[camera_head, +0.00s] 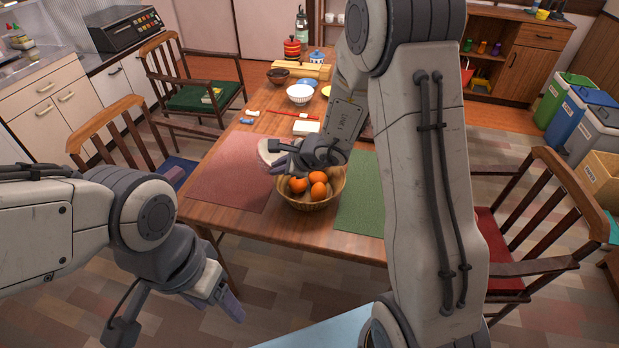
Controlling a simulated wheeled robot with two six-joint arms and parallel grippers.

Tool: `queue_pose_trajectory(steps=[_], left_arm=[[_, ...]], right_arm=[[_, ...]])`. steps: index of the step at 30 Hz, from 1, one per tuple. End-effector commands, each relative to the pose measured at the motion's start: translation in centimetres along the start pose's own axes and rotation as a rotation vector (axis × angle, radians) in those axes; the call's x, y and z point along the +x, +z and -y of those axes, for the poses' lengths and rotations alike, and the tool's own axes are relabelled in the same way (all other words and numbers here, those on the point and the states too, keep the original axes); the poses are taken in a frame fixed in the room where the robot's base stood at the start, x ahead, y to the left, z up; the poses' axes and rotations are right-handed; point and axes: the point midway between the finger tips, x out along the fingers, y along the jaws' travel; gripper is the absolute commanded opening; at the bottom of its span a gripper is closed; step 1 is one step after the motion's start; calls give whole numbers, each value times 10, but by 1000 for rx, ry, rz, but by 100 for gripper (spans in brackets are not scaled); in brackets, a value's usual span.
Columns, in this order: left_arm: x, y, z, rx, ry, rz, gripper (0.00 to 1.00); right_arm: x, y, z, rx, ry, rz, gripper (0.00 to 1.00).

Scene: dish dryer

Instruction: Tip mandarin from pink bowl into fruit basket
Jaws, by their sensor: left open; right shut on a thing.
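The woven fruit basket (312,204) stands on the table at its near edge, between the pink mat and the green mat. Orange mandarins (318,190) lie in it. My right gripper (277,160) is shut on the rim of the pale pink bowl (265,150), just above the basket's far left side. The bowl is tilted on its side, partly hidden by the gripper; its inside cannot be seen clearly. My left gripper (178,318) is open and empty, low in front of the table, away from the basket.
A pink mat (232,172) and a green mat (362,205) lie either side of the basket. A white bowl (300,94), red chopsticks (292,115) and other dishes stand farther back. Chairs flank the table (345,250); my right arm hides part of its right side.

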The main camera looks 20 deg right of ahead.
Motion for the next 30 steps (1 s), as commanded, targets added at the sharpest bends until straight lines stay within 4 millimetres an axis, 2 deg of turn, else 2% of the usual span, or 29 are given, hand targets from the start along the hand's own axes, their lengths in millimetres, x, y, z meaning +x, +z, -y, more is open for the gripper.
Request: queue_pose_trajectory(steps=[1, 5, 8, 12, 19, 23, 30], left_arm=[[0, 0, 0, 0, 0, -1, 66], [0, 0, 0, 0, 0, -1, 66], [9, 0, 1, 0, 0, -1, 66], [10, 0, 1, 0, 0, -1, 66], [-8, -1, -1, 0, 0, -1, 66], [-14, -1, -1, 0, 0, -1, 66], [-25, -2, -2, 0, 0, -1, 66]], right_arm=[[1, 9, 2, -21, -1, -18, 0], [4, 21, 2, -57, 10, -88, 0], [14, 24, -2, -86, 20, -145, 0], [23, 33, -6, -127, 34, -226, 0], [39, 47, -13, -205, 61, -379, 0], [53, 46, -21, -241, 74, -451, 0], [65, 46, -27, -270, 83, -514, 0]])
